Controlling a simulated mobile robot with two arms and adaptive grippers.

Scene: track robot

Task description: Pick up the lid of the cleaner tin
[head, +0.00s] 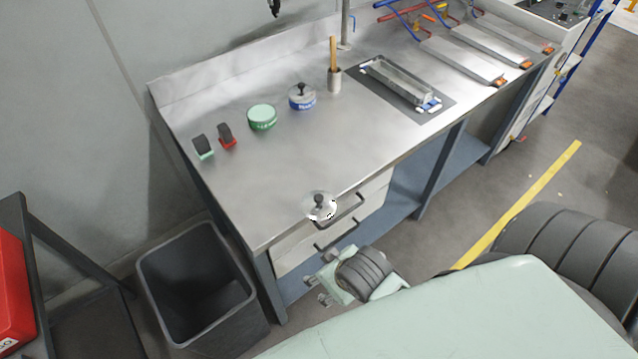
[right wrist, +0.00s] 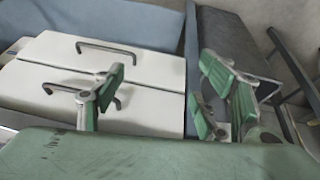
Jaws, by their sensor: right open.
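A round grey metal lid (head: 320,207) with a black knob lies near the front edge of the steel bench, above the drawers. A green tin (head: 262,118) with a pale green top and no knob on it stands further back; its label is too small to read surely. A blue tin (head: 302,99) beside it carries a lid with a black knob. My right gripper (head: 318,279) is open and empty, below the bench top in front of the drawers. Its spread fingers also show in the right wrist view (right wrist: 168,98), where the lid does not show. My left gripper is out of view.
Drawers with bar handles (head: 336,237) sit under the bench's front edge. A dark bin (head: 160,300) stands at left. Two brushes (head: 203,147), a holder (head: 335,82) and a tray (head: 398,82) stand on the bench. The bench top behind the lid is clear.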

